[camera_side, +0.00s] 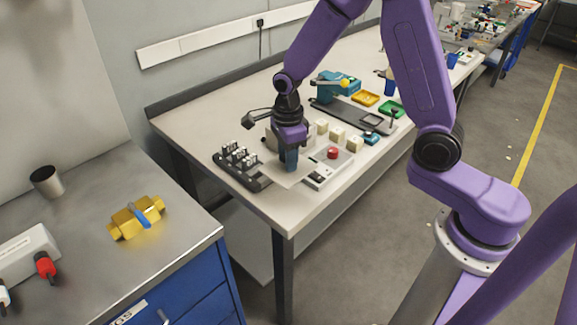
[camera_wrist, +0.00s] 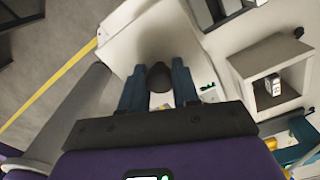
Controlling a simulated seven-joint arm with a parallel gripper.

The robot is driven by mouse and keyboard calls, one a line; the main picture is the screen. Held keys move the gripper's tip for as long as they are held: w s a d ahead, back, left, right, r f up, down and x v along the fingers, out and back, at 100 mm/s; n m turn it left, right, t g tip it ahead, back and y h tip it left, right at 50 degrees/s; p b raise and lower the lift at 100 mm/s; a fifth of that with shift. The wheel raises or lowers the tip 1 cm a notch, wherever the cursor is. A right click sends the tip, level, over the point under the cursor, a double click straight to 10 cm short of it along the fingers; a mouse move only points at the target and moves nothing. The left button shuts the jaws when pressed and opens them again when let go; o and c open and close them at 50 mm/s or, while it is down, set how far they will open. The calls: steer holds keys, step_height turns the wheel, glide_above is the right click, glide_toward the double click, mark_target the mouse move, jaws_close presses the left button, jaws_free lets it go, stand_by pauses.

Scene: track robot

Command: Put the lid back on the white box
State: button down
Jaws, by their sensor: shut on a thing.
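My gripper (camera_side: 290,160) points down over the near part of the workbench. In the wrist view its two blue fingers (camera_wrist: 158,72) are shut on the dark round knob of the lid. The lid (camera_side: 282,176) is a flat pale plate below the fingers; it also shows in the wrist view (camera_wrist: 142,32). The white box (camera_wrist: 241,67) stands open beside the lid in the wrist view, with a small light item with dark marks inside. In the side view the box (camera_side: 271,138) is mostly hidden behind my gripper. The lid is apart from the box opening.
A black rack with several metal parts (camera_side: 240,165) is left of the lid. A control box with a red button (camera_side: 332,153) is right. Several cream blocks (camera_side: 338,135), a teal device (camera_side: 335,88), and yellow (camera_side: 365,98) and green (camera_side: 391,108) trays stand farther back.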

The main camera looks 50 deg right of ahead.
steer(key=w+d+r, duration=0.3)
steer(key=w+d, duration=0.4)
steer(key=d, duration=0.1)
steer(key=w+d+r, duration=0.2)
steer(key=w+d, duration=0.6)
steer(key=d, duration=0.1)
steer(key=shift+s+a+f, duration=0.1)
steer(key=shift+f, duration=1.5)
steer(key=shift+s+f, duration=0.1)
steer(key=shift+f, duration=1.45)
steer(key=shift+f, duration=0.45)
steer(key=shift+c, duration=1.3)
jaws_free()
steer(key=shift+r, duration=0.15)
step_height(320, 180, up, 7)
